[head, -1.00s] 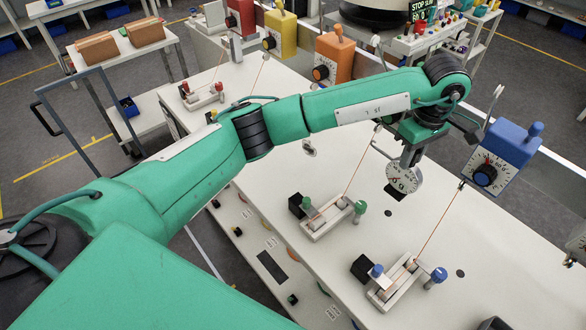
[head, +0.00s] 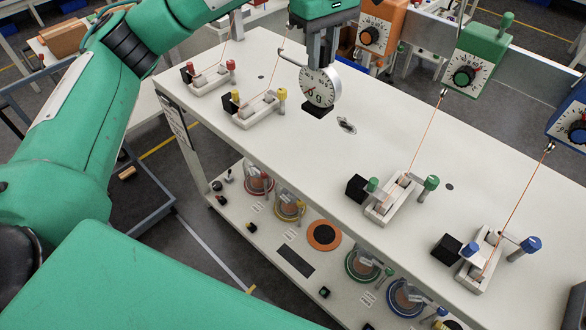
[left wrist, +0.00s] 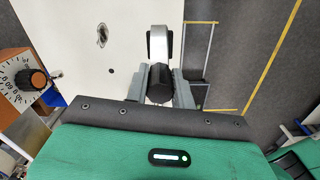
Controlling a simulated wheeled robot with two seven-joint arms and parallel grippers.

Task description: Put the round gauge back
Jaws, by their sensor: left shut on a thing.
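The round gauge (head: 320,88) has a white dial with a needle, a silver rim and a black foot below. My left gripper (head: 321,62) points down in the head view and is shut on the top of the gauge. The gauge hangs above the white table (head: 300,150), between the yellow-knobbed fixture and the green-knobbed one. In the left wrist view (left wrist: 159,85) the fingers close on a black part, with the gauge's silver rim (left wrist: 160,42) beyond it. My right gripper is not in view.
Fixtures with red (head: 209,78), yellow (head: 259,109), green (head: 395,197) and blue knobs (head: 485,259) stand on the table, with thin lines rising. Orange (head: 380,28), green (head: 478,58) and blue (head: 573,115) dial boxes stand behind. A small metal piece (head: 347,125) lies right of the gauge.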

